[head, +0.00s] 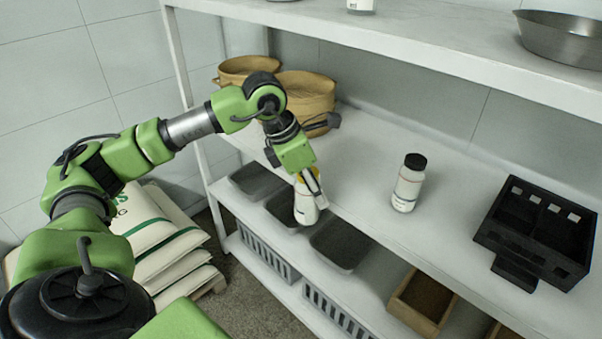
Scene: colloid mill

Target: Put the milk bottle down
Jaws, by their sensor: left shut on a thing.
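A white milk bottle (304,207) with a yellow cap shows in the head view, at the front edge of the middle shelf. My left gripper (309,178) is shut on it near its top. The bottle looks close to upright. I cannot tell whether its base touches the shelf or hangs in front of the edge. The middle shelf (362,190) has bare surface to the right of the bottle. My right gripper is not in view.
A white bottle with a black cap (409,183) and a black box (537,230) stand to the right. Bamboo baskets (305,92) stand behind my left gripper. An upper shelf (420,40) overhangs the back. Grey trays (341,244) sit below, sacks (165,235) at left.

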